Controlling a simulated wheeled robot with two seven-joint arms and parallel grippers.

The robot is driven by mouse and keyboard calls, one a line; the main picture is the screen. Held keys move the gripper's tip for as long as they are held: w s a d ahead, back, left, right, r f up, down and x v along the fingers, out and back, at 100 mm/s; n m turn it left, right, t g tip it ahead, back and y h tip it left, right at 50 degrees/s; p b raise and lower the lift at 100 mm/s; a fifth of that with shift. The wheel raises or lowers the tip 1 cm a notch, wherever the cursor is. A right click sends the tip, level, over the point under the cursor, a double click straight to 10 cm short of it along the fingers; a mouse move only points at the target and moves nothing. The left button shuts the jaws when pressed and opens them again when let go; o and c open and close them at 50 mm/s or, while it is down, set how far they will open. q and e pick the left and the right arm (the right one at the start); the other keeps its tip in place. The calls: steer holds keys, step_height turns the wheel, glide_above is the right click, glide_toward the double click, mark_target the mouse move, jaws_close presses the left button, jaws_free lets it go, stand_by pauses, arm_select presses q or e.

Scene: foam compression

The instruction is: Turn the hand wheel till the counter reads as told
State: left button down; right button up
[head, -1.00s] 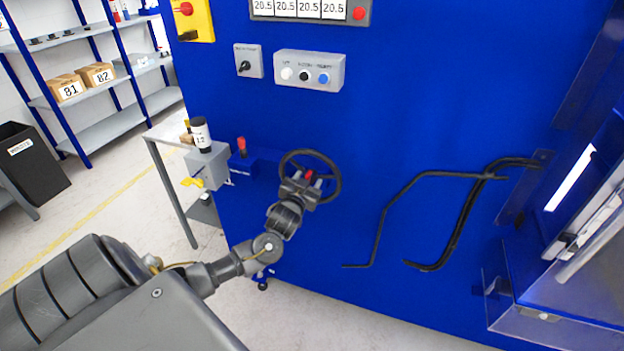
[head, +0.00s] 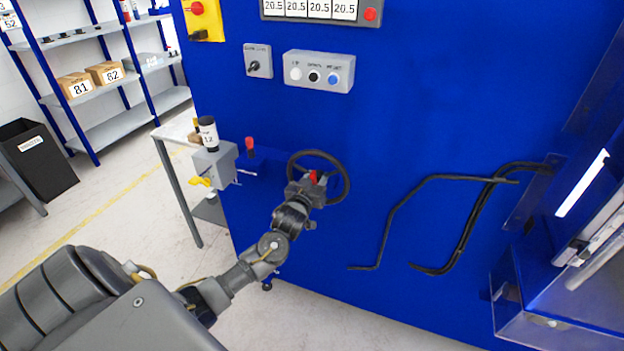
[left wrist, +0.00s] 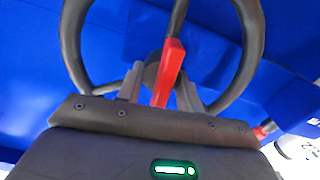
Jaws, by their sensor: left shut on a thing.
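The black hand wheel (head: 344,187) stands on the front of the blue machine, and its rim and a spoke fill the upper part of the left wrist view (left wrist: 252,45). A red handle (left wrist: 172,62) at the wheel lies between my left gripper's fingers; it also shows in the head view (head: 313,176). My left gripper (head: 308,184) is shut on this handle. A panel at the top shows several windows (head: 317,9) reading 20.5. A black and white cylinder (head: 208,134) marked 12 stands left of the wheel. My right gripper is not in view.
A switch box (head: 258,61) and a button box (head: 319,72) sit above the wheel. A grey box with a yellow lever (head: 201,181) is to its left. Bent black bars (head: 393,212) stick out on the right. Shelves and a dark bin (head: 37,160) stand far left.

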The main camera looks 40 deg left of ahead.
arm_select(q)
steer(key=shift+n, duration=0.8)
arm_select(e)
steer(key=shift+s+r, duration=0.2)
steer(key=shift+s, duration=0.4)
arm_select(q)
steer(key=c, duration=1)
jaws_free()
steer(key=shift+o, duration=0.4)
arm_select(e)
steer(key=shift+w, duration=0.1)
arm_select(q)
steer(key=shift+s+d+f, duration=0.1)
steer(key=shift+s+d, duration=0.05)
steer(key=shift+s, duration=0.35)
steer(key=b+v, duration=0.1)
steer(key=v, duration=0.9)
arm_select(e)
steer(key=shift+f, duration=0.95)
